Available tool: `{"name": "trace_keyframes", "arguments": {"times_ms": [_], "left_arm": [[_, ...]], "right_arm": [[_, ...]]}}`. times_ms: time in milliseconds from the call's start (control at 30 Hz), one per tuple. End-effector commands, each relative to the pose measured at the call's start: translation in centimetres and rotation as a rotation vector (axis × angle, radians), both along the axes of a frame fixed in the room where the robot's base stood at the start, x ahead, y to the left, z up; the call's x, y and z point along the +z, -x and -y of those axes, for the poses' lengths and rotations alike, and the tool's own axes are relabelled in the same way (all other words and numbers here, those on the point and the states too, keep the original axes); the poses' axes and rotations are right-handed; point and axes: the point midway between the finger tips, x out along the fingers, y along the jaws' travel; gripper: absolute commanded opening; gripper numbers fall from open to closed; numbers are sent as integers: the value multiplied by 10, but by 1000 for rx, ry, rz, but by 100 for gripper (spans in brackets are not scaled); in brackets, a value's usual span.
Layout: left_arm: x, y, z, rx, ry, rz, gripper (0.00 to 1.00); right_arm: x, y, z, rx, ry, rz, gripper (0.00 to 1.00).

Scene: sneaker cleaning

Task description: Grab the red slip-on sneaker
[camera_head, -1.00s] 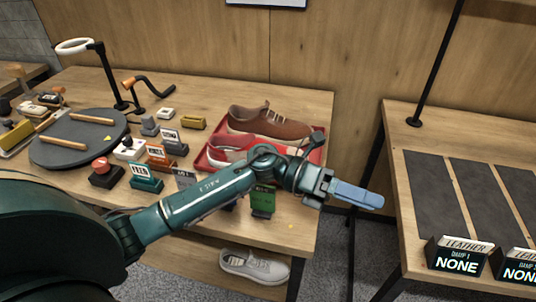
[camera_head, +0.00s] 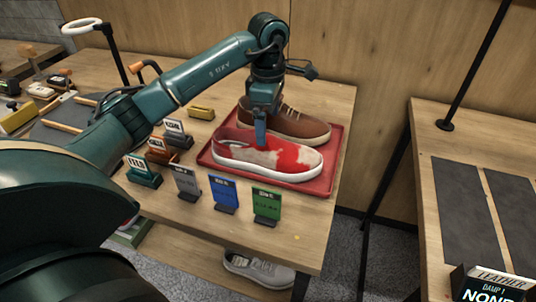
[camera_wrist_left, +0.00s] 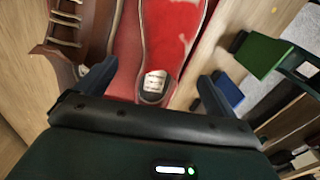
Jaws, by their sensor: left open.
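The red slip-on sneaker (camera_head: 285,158), red with pale patches and a white sole, lies on a red tray (camera_head: 325,184) on the table. A brown laced shoe (camera_head: 300,121) lies behind it on the same tray. My left gripper (camera_head: 261,138) points down over the heel half of the red sneaker. In the left wrist view the red sneaker (camera_wrist_left: 168,45) shows between the two spread fingers, which are open. I cannot tell whether the fingers touch it. My right gripper is not in view.
Grey, blue (camera_head: 223,194) and green (camera_head: 267,206) cards stand in front of the tray. A yellow block (camera_head: 201,112) is left of it. A grey shoe (camera_head: 258,270) lies on the lower shelf. Another table with dark mats (camera_head: 460,190) stands at right.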

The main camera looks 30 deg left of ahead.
Motion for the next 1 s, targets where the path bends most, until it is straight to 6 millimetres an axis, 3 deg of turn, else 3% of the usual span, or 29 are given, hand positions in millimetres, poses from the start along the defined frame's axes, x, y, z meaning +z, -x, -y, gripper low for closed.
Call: {"name": "trace_keyframes", "arguments": {"times_ms": [267,567,867,1000], "left_arm": [[-23,2,1,-1,1,-3,94],[-64,8,3,-1,3,0,94],[-68,8,3,-1,3,1,93],[-68,8,2,-1,3,1,81]], "right_arm": [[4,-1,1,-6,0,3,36],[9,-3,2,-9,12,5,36],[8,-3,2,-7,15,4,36],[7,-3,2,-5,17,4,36]]}}
